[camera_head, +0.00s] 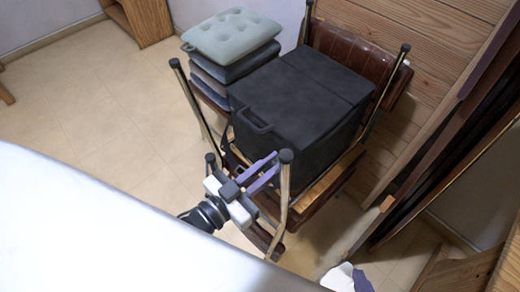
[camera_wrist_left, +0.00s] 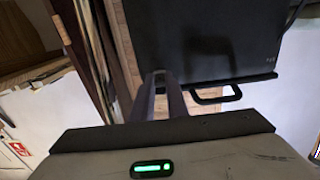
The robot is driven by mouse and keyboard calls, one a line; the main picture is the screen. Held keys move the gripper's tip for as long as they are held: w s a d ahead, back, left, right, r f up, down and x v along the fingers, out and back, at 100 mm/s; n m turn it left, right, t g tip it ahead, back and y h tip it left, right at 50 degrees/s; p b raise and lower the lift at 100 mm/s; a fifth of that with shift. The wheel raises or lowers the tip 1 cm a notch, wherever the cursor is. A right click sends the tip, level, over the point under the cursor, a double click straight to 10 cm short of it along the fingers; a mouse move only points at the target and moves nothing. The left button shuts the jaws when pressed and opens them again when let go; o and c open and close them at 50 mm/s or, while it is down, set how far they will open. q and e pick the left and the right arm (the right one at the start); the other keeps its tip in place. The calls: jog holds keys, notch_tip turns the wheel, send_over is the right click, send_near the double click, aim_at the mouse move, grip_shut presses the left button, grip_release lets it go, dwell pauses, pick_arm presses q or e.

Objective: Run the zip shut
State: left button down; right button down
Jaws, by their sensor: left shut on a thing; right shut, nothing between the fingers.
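No zip can be made out in either view. A black box-like case (camera_head: 300,110) with a handle (camera_head: 252,122) stands on the stacked chairs in the head view. It also fills the top of the left wrist view (camera_wrist_left: 200,40), with its handle (camera_wrist_left: 216,96) right of my left gripper (camera_wrist_left: 160,92). The left gripper is shut on a small dark grey piece that I cannot identify.
Grey and dark cushions (camera_head: 232,38) are piled left of the case. Long dark boards (camera_head: 455,125) lean at the right. A large white surface (camera_head: 90,230) covers the lower left. The tiled floor (camera_head: 100,95) at left is clear. Metal chair legs stand up around the case.

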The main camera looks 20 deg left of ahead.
pick_arm(q)
jog(key=shift+s+d, duration=0.15)
jog(key=shift+d, duration=0.15)
jog(key=c, duration=1.7)
grip_release()
jog(key=shift+c, duration=0.2)
jog(key=shift+a, duration=0.1)
jog(key=v, duration=1)
jog(key=shift+s, duration=0.1)
notch_tip(320, 180, down, 16)
jog(key=s+n+g+y, duration=0.2)
jog(key=g+y, duration=0.2)
jog(key=g, duration=0.4)
jog(key=shift+d, duration=0.3)
